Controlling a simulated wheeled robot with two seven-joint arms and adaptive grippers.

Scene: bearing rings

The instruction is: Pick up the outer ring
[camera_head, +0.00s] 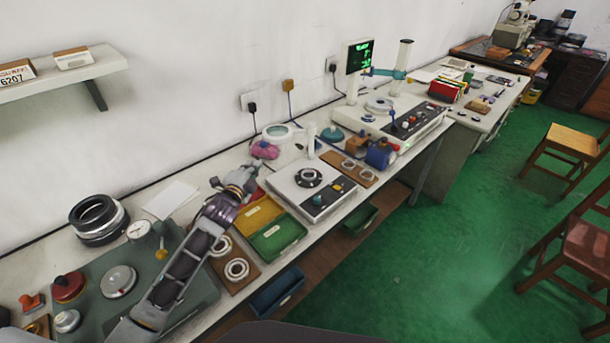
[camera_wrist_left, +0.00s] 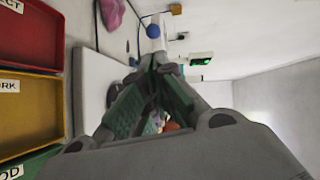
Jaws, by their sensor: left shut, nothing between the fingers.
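My left gripper (camera_head: 246,177) is shut and empty, held above the bench near the coloured trays; its closed fingers also show in the left wrist view (camera_wrist_left: 160,72). Pale rings (camera_head: 237,269) lie on a wooden board beside my left forearm, which partly covers the board. A stack of large dark and metal rings (camera_head: 98,216) stands at the back left. A dark ring-shaped part (camera_head: 308,177) sits on a white instrument. Which of these is the outer ring I cannot tell. My right gripper is not in view.
Yellow (camera_wrist_left: 32,106) and red (camera_wrist_left: 28,38) trays lie beside the gripper, with a green tray (camera_head: 279,238) in front. A dial gauge (camera_head: 138,230) stands by a grey-green mat (camera_head: 93,284). A white sheet (camera_head: 170,199) lies flat near the wall.

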